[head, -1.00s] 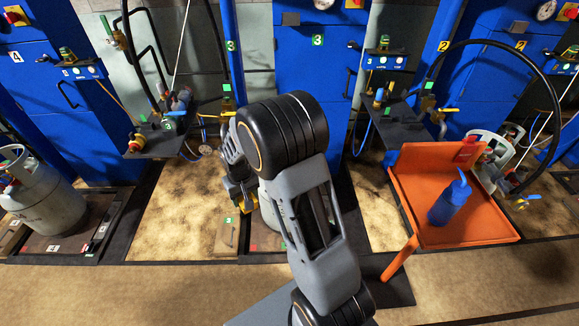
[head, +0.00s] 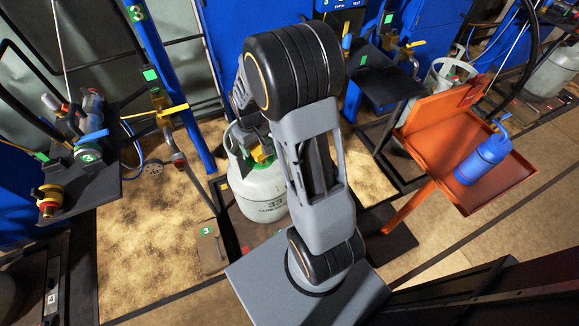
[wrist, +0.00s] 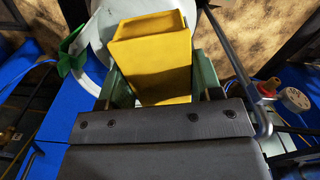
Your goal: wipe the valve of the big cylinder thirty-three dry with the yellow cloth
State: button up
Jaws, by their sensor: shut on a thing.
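The big grey-white cylinder (head: 262,197) marked 33 stands upright on a low dark platform in the head view, partly behind my arm. My gripper (head: 254,146) is at the cylinder's top, by its collar. It is shut on the yellow cloth (wrist: 155,62), which looks like a thick folded block in the wrist view. The cloth also shows as a small yellow patch in the head view (head: 262,154). A pale rounded surface and a green handle (wrist: 72,50) lie beyond the cloth in the wrist view. The valve is not clear, and I cannot tell whether the cloth touches it.
An orange tray stand (head: 465,163) with a blue bottle (head: 483,160) is to the right. A dark shelf (head: 88,190) with valves juts in at the left. A blue post (head: 180,85) stands behind the cylinder. Bare tan floor (head: 150,245) lies left of the platform.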

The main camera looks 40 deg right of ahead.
jog(key=s+d+f+n+b, duration=0.2)
jog(key=s+d+f+b, duration=0.5)
jog(key=d+f+b, duration=0.1)
jog(key=shift+f+b, duration=0.35)
jog(key=shift+f, duration=0.1)
jog(key=w+a+f+b, duration=0.1)
jog(key=w+a+f, duration=0.1)
jog(key=w, duration=0.6)
jog(key=shift+w+a+f, duration=0.25)
jog(key=shift+a+f, duration=0.05)
jog(key=shift+f, duration=0.5)
jog(key=shift+w+a+b, duration=0.1)
jog(key=shift+w+b, duration=0.2)
jog(key=shift+w, duration=0.15)
jog(key=shift+c, duration=0.3)
jog(key=shift+w+a, duration=0.1)
jog(key=shift+w, duration=0.15)
jog(key=shift+w+a, duration=0.25)
jog(key=shift+w, duration=0.35)
jog(key=shift+c, duration=0.4)
jog(key=shift+s+d, duration=0.1)
jog(key=shift+s, duration=0.05)
